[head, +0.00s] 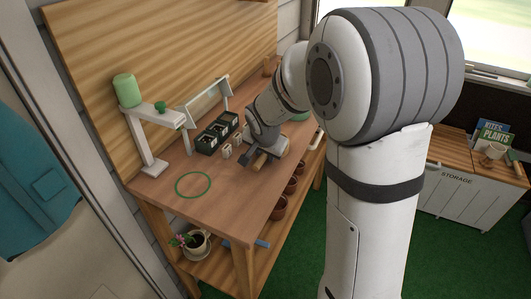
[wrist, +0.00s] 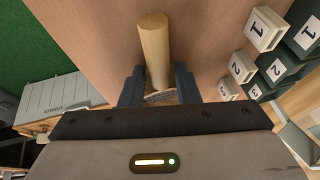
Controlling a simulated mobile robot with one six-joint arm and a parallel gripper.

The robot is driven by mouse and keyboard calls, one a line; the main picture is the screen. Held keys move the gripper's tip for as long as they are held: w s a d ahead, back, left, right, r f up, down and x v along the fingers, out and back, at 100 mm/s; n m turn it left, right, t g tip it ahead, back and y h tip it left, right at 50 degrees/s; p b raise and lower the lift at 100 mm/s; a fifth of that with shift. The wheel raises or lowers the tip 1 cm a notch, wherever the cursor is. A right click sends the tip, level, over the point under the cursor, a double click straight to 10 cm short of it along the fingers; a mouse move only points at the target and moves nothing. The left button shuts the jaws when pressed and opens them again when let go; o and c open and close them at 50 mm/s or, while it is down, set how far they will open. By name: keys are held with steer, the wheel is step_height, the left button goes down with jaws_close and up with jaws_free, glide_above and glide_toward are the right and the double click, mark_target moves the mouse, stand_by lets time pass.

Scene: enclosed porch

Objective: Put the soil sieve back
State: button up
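A pale wooden handle (wrist: 154,50) lies between the two dark fingers of my gripper (wrist: 160,88) in the wrist view. The fingers sit close against both its sides, and its free end points away over the table. In the head view, the handle (head: 259,161) pokes out from my gripper (head: 257,156), low over the table. What the handle joins is hidden behind my gripper, so the sieve's body is not clearly seen. A thin green ring (head: 178,188) lies flat on the bare table, left of and in front of my gripper.
Dark boxes (head: 208,142) and small numbered white blocks (wrist: 264,29) stand beside my gripper. A white stand with a green top (head: 125,90) is at the table's left. A storage chest (head: 455,197) stands right. The table around the ring is clear.

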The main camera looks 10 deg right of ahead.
steer(key=shift+o, duration=1.2)
steer(key=shift+r, duration=0.15)
steer(key=shift+s+r, duration=0.1)
steer(key=shift+r, duration=0.15)
steer(key=d+v, duration=0.1)
steer(key=v, duration=1)
steer(key=s+d+f+n+g, duration=0.1)
steer(key=s+n, duration=0.3)
steer(key=s, duration=0.6)
steer(key=s+d+f+n+g+y, duration=0.1)
steer(key=s+d+f+n, duration=0.1)
steer(key=s, duration=0.8)
steer(key=shift+s+f+n+g, duration=0.2)
steer(key=shift+s+n+g, duration=0.15)
steer(key=shift+n, duration=0.55)
steer(key=shift+d+r+p, duration=0.1)
steer(key=shift+p, duration=0.2)
steer(key=shift+r+p, duration=0.5)
steer(key=shift+r, duration=0.05)
